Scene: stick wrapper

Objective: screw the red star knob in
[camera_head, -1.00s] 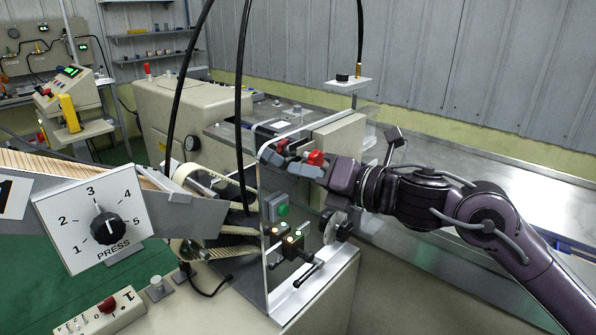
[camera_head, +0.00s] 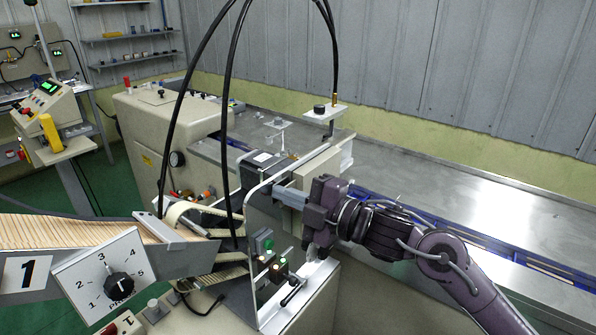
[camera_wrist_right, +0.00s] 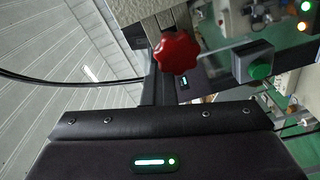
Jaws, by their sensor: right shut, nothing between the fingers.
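The red star knob (camera_wrist_right: 176,52) shows in the right wrist view, just beyond the dark gripper body. In the head view I cannot make it out; my right gripper and wrist cover that part of the machine. My right gripper (camera_head: 288,196) is at the upper part of the machine's clear upright panel (camera_head: 245,215), with its grey fingers pointing left. The fingers are shut with nothing between them. I cannot tell whether they touch the knob. My left gripper is out of view.
A green button (camera_head: 265,243) and lit indicators sit on the panel below my gripper. Black cables (camera_head: 226,110) arch over the machine. A feed tray of sticks (camera_head: 70,230) and a PRESS dial (camera_head: 119,285) lie left. A metal table (camera_head: 440,190) stretches behind my arm.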

